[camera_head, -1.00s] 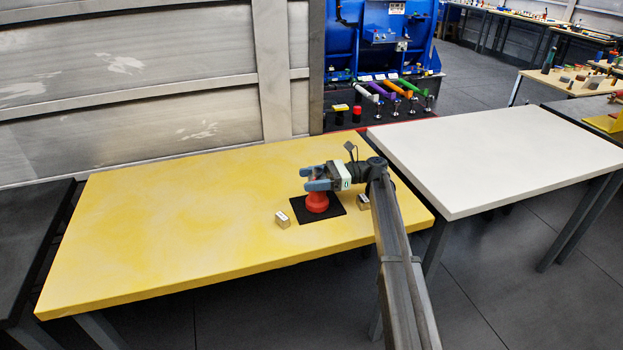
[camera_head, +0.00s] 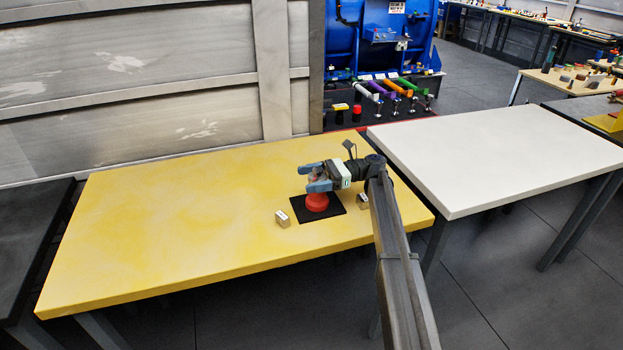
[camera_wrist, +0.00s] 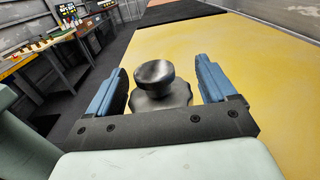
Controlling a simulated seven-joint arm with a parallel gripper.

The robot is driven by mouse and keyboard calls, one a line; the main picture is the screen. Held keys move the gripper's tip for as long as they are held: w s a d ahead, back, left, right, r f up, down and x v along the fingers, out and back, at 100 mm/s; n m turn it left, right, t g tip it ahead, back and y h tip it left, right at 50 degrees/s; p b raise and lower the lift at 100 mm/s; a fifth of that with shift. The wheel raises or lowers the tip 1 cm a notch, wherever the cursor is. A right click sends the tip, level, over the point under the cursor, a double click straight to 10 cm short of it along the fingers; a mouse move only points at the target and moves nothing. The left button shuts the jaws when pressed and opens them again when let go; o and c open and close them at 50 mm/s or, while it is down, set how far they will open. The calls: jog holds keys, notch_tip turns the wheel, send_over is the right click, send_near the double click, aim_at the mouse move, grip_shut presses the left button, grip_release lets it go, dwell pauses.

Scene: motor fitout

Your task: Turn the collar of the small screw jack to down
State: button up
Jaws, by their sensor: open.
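The small screw jack has a red round base (camera_head: 317,203) standing on a black square mat (camera_head: 331,210) on the yellow table. In the wrist view its dark metal head (camera_wrist: 154,74) sits above a scalloped dark collar (camera_wrist: 160,101). My gripper (camera_head: 308,178) is at the jack's upper part, reaching in from the right. Its two blue fingers are open, one on each side of the head and collar, with visible gaps in the wrist view. The gripper's body hides the lower part of the collar there. I cannot read the collar's setting.
Two small labelled blocks stand on the yellow table (camera_head: 180,220): one left of the mat (camera_head: 283,218), one right of it (camera_head: 363,201). Their lettering is too small to read. A white table (camera_head: 490,155) stands to the right. The yellow table's left is clear.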

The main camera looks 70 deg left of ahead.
jog(key=w, duration=1.2)
jog(key=shift+d, duration=0.15)
jog(key=s+d+m+y, duration=0.3)
jog(key=d+y, duration=0.2)
jog(key=d, duration=0.6)
jog(key=s+a+m+t+y, duration=0.1)
jog(key=s+a+y, duration=0.1)
jog(key=s+a, duration=0.1)
jog(key=s+a+m+t+y, duration=0.1)
jog(key=s+a+m, duration=0.1)
jog(key=a, duration=0.3)
jog(key=s+a+m+t+y, duration=0.1)
jog(key=s+a+y, duration=0.1)
jog(key=s+a, duration=0.1)
jog(key=shift+s+a+f+t+y, duration=0.1)
jog(key=shift+s+a+t+y, duration=0.25)
jog(key=shift+a, duration=0.4)
jog(key=shift+c, duration=0.2)
jog(key=c, duration=0.9)
